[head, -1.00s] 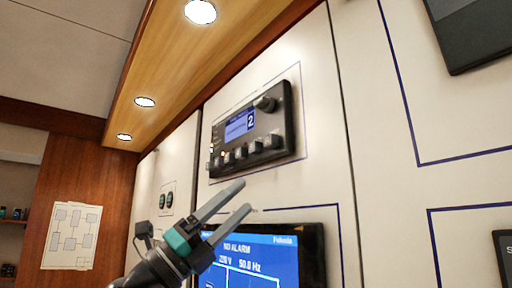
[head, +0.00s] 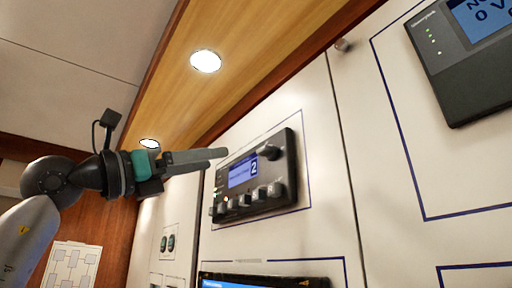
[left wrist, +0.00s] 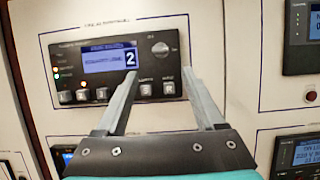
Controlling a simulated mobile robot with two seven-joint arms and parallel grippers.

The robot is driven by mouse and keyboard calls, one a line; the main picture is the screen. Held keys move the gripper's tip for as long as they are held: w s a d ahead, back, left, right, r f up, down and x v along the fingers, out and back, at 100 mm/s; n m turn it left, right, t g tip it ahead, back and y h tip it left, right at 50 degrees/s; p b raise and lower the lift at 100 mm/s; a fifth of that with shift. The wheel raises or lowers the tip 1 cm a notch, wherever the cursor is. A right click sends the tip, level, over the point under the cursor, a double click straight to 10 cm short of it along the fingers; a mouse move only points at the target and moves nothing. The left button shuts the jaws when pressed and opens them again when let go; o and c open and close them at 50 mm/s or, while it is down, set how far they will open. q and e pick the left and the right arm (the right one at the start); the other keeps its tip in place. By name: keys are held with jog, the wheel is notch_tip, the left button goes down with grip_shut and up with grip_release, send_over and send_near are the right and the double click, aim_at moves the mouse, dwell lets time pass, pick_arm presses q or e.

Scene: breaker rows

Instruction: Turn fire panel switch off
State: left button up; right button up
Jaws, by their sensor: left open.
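A dark fire panel (head: 290,165) is mounted on the white wall, with a lit blue display (head: 243,170), a large "2", a row of square buttons (head: 245,200) and a round knob (head: 269,151) at its upper right. My left gripper (head: 218,158) is open and empty, to the left of the panel in the head view. In the left wrist view the open fingers (left wrist: 160,75) point at the panel, overlapping its lower part. The knob (left wrist: 161,48) shows above and between the fingertips. Contact with the panel cannot be told. My right gripper is not in view.
A wooden ceiling trim with round lamps (head: 206,61) runs above the panel. A grey device (head: 470,80) hangs at the upper right, and a screen (head: 250,282) sits below. A red button (left wrist: 311,96) shows at the right in the left wrist view.

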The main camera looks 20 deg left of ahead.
aim_at(260, 151)
pick_arm(q)
jog(key=p+x, duration=0.4)
jog(key=x, duration=0.6)
jog(key=shift+w+d+r, duration=0.1)
jog(key=shift+d+r, duration=0.05)
jog(key=shift+r, duration=0.1)
jog(key=shift+p+x, duration=0.4)
jog(key=shift+x, duration=0.35)
jog(key=shift+f, duration=0.15)
grip_shut()
